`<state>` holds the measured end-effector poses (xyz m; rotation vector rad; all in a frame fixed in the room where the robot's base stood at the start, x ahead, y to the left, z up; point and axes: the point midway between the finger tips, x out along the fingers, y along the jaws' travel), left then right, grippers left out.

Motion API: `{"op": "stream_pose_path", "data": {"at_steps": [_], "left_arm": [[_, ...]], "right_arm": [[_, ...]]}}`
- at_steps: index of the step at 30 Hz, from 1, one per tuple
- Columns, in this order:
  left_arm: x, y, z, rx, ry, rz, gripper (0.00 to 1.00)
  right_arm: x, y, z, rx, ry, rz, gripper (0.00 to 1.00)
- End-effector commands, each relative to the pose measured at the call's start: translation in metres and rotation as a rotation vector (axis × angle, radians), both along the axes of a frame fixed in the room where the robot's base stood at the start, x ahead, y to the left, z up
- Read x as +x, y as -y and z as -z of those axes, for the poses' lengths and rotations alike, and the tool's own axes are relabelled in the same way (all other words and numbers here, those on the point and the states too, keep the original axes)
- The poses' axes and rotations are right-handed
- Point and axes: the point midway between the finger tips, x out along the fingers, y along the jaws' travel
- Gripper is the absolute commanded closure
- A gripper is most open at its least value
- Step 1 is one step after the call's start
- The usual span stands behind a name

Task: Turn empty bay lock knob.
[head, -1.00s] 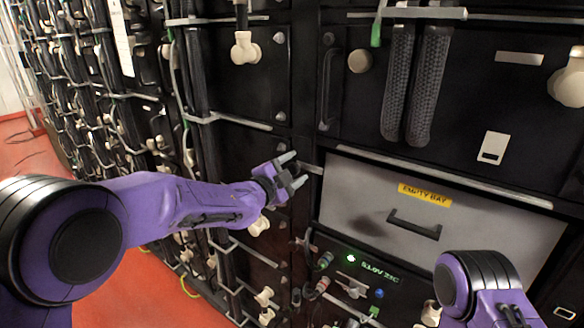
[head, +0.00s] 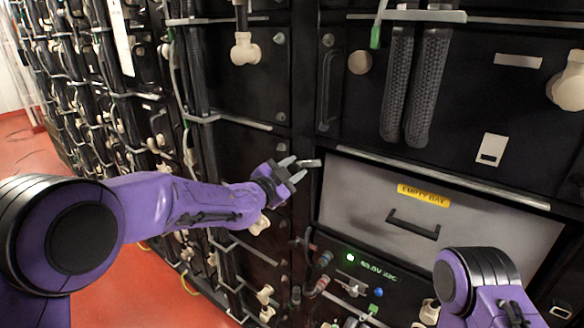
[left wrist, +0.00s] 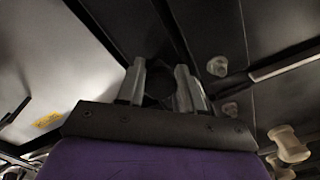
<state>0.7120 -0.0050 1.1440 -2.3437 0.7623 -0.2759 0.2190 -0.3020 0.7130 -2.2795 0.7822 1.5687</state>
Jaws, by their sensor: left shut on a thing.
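The empty bay is a grey panel (head: 350,205) with a yellow "EMPTY BAY" label (head: 424,195) and a black handle (head: 413,225). The label also shows in the left wrist view (left wrist: 47,120). My left gripper (head: 296,169) is at the panel's left edge, on the dark frame. In the left wrist view its fingers (left wrist: 162,85) stand on either side of a dark, roundish thing (left wrist: 158,88), which I take for the lock knob. It is too dark to tell which way the knob is turned. Of my right arm, only purple links show at the lower right.
Below the bay is a unit with a lit green display (head: 378,268) and connectors. Above hang two thick braided cables (head: 412,90). A metal rail (head: 440,180) runs along the bay's top. Cabled racks (head: 90,90) fill the left, over a red floor (head: 190,300).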

Motion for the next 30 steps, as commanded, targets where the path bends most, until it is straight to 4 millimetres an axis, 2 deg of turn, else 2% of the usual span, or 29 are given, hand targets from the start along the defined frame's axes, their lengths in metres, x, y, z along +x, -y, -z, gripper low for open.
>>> {"op": "stream_pose_path", "data": {"at_steps": [30], "left_arm": [[0.001, -0.002, -0.003, -0.777, -0.558, -0.001, 0.94]], "right_arm": [[0.0, 0.0, -0.034, 0.0, 0.0, 0.0, 0.57]]}}
